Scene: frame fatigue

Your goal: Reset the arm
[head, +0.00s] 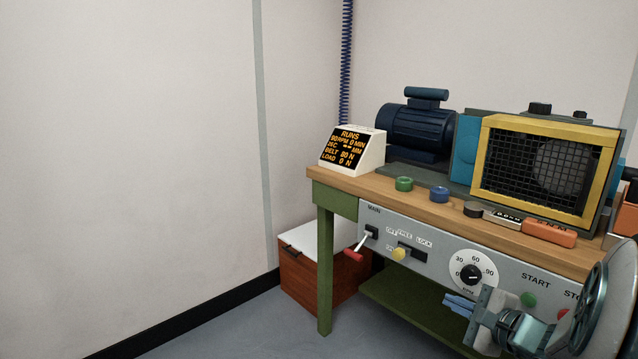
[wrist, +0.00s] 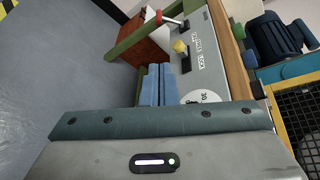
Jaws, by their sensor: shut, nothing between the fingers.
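My gripper (head: 461,304) is at the lower right of the head view, in front of the grey control panel (head: 430,240). Its two blue fingers are together with nothing between them, and they also show shut in the wrist view (wrist: 157,85). The fingers point left, near the RPM dial (head: 472,274), and cannot be seen to touch anything. The red-tipped mains lever (head: 354,255) and the yellow knob (head: 398,254) are on the panel to the left of my gripper. The green START button (head: 528,299) is to its right.
A red-brown box (head: 318,278) stands at the left. The floor (head: 235,325) further left is clear.

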